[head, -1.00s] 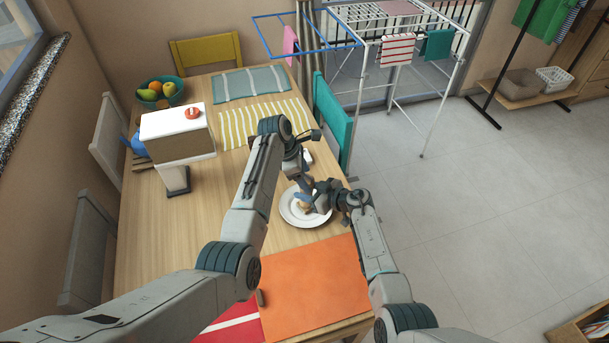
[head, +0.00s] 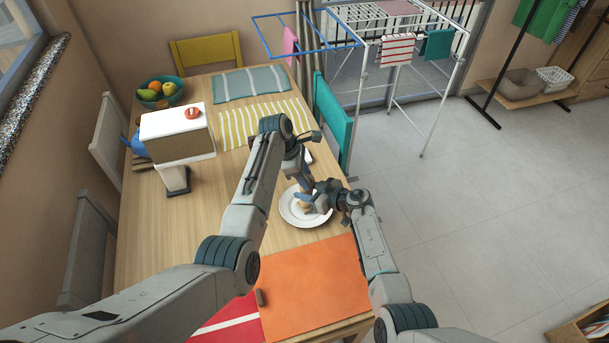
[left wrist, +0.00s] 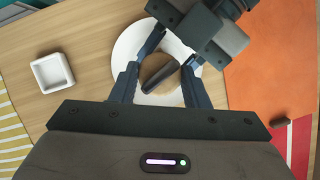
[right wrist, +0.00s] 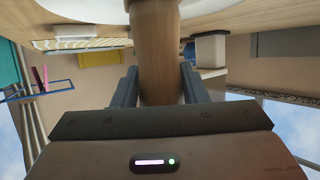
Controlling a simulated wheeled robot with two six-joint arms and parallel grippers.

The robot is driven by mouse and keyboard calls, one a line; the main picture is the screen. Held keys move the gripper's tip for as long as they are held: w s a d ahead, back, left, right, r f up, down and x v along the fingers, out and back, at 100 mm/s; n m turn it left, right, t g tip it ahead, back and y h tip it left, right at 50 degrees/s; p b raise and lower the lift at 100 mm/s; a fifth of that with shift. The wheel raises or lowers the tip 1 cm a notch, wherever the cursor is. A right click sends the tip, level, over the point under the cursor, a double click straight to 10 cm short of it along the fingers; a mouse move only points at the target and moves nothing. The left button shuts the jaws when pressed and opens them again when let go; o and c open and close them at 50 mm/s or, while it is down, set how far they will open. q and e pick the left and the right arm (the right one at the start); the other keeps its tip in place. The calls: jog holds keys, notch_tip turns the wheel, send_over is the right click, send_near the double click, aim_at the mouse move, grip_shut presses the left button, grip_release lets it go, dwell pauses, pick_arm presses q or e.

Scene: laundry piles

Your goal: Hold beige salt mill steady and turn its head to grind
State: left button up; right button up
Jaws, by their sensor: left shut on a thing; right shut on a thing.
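The beige salt mill (head: 304,207) stands at the white plate (head: 290,217); in the head view it is mostly hidden by my grippers. My left gripper (head: 306,186) comes from above. In the left wrist view the mill's round brown top (left wrist: 152,66) lies between its fingers, with a dark strip across it. My right gripper (head: 322,197) comes from the right side and is shut on the mill. In the right wrist view the mill's body (right wrist: 158,60) fills the space between the fingers. Whether the mill's base touches the plate is hidden.
A small white square dish (left wrist: 53,73) stands beside the plate. An orange mat (head: 312,285) lies in front. A striped placemat (head: 240,125), a white-topped box (head: 178,133) and a fruit bowl (head: 160,95) are farther back. The table's left middle is clear.

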pick_arm(q)
jog(key=m+g, duration=0.1)
jog(key=m, duration=0.4)
jog(key=shift+w+g+y, duration=0.2)
jog(key=shift+g+y, duration=0.1)
jog(key=shift+g, duration=0.1)
jog(key=shift+w+d+m+g+y, duration=0.1)
jog(key=shift+m+g+y, duration=0.2)
jog(key=shift+m, duration=0.85)
jog(key=shift+m+g+y, duration=0.2)
jog(key=shift+m+g, duration=0.2)
jog(key=shift+m, duration=0.75)
jog(key=o, duration=1)
jog(key=shift+r, duration=0.1)
jog(key=v, duration=1.1)
jog(key=shift+w+r, duration=0.2)
jog(key=shift+r, duration=0.15)
